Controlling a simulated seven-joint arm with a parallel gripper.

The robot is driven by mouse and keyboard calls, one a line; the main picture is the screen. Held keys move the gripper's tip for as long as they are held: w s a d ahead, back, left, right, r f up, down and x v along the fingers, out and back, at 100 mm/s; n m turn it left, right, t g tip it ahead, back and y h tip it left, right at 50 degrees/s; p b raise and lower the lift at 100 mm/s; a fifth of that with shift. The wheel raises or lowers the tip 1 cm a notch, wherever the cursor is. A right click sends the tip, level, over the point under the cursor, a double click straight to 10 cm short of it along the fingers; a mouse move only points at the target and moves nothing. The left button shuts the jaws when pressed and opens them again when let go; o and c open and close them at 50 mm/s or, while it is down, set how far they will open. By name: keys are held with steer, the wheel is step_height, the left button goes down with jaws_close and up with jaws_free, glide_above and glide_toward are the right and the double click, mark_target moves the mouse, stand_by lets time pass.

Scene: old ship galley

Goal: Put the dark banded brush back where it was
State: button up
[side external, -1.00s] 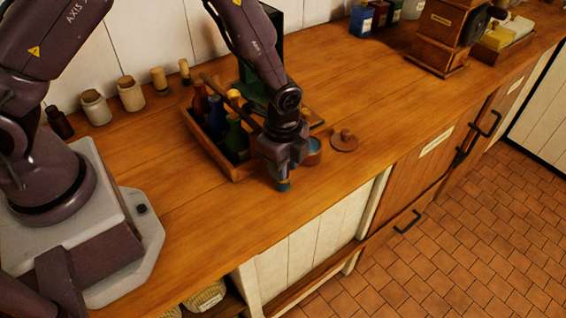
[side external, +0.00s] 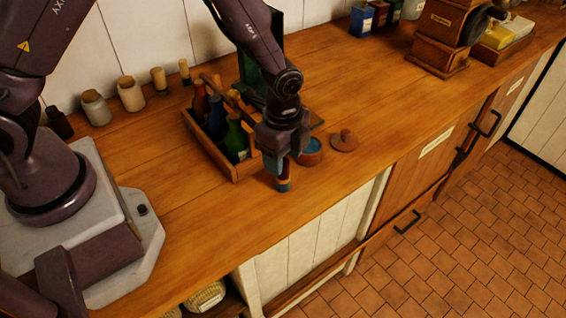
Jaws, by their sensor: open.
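The dark banded brush (side external: 283,182) stands upright on the wooden counter near its front edge, with yellowish and blue-grey bands on it. My gripper (side external: 280,164) is open, pointing down just above and around the top of the brush. Its fingers partly hide the brush's upper end, and I cannot tell whether they touch it. A small round wooden pot (side external: 311,157) with blue contents stands just right of my gripper. Its knobbed wooden lid (side external: 344,141) lies on the counter to the right of the pot.
A wooden bottle carrier (side external: 233,174) with red, blue and green bottles stands close on the left. A dark green upright item (side external: 251,80) stands behind my arm. Corked jars (side external: 131,94) line the wall. A wooden grinder (side external: 440,38) stands far right. The front-left counter is clear.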

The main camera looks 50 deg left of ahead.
steer(key=s+a+r+n+t, duration=0.1)
steer(key=s+a+r+n, duration=0.15)
steer(key=r, duration=0.85)
steer(key=s+a+r+n+t, duration=0.1)
steer(key=s+a+r+n, duration=0.2)
steer(key=r, duration=0.7)
steer(key=s+a+r+n+t, duration=0.3)
steer(key=s+r+n, duration=0.3)
steer(key=s+n, duration=0.3)
steer(key=shift+s+r+t, duration=0.3)
steer(key=shift+s+r, duration=0.1)
steer(key=shift+s, duration=0.8)
